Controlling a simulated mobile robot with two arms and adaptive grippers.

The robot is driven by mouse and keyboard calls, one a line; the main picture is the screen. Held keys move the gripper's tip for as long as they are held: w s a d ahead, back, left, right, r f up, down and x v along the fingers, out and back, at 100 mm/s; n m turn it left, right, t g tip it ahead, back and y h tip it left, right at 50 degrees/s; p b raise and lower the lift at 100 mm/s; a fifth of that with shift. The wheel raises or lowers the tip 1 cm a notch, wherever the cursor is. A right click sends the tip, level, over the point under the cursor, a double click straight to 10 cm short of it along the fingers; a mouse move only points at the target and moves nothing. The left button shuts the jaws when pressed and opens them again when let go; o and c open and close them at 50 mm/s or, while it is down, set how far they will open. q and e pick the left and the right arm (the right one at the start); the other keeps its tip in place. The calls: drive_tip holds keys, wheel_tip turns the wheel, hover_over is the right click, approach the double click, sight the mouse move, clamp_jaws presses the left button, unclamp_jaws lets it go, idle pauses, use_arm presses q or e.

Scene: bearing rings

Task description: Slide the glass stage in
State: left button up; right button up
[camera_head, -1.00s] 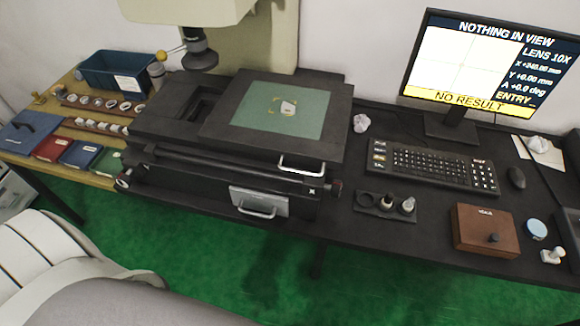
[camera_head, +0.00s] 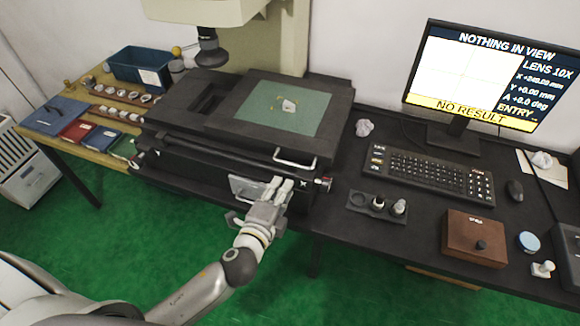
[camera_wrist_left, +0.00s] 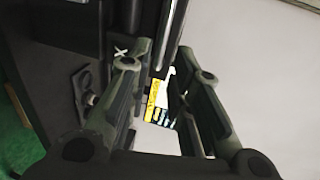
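The glass stage (camera_head: 306,113) is a greenish pane in a black sliding plate, offset to the right of the lens (camera_head: 211,52). A small pale part with marks (camera_head: 289,105) lies on the glass. A metal handle (camera_head: 294,162) sticks out of the plate's front edge. My left gripper (camera_head: 281,184) is just below and in front of this handle, before the lower metal panel (camera_head: 245,188), which it partly covers. In the left wrist view its fingers (camera_wrist_left: 157,60) stand apart, with a dark edge and the distant screen (camera_wrist_left: 158,103) showing between them. My right gripper is out of view.
The monitor (camera_head: 487,75) reads "NOTHING IN VIEW" and "NO RESULT". A keyboard (camera_head: 425,171), a small holder (camera_head: 376,206) and a wooden box (camera_head: 474,238) lie to the right. A blue bin (camera_head: 140,66) and ring trays stand at the left.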

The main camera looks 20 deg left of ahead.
sight(293, 166)
use_arm(q)
drive_tip(key=p+x, duration=0.1)
drive_tip(key=x, duration=0.8)
drive_tip(key=shift+w+r+p, duration=0.15)
drive_tip(key=shift+w+p, duration=0.2)
drive_tip(key=shift+w, duration=0.6)
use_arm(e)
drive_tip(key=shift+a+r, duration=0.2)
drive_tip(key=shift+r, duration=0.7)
use_arm(q)
drive_tip(key=shift+f, duration=0.2)
clamp_jaws()
drive_tip(key=shift+a, duration=0.1)
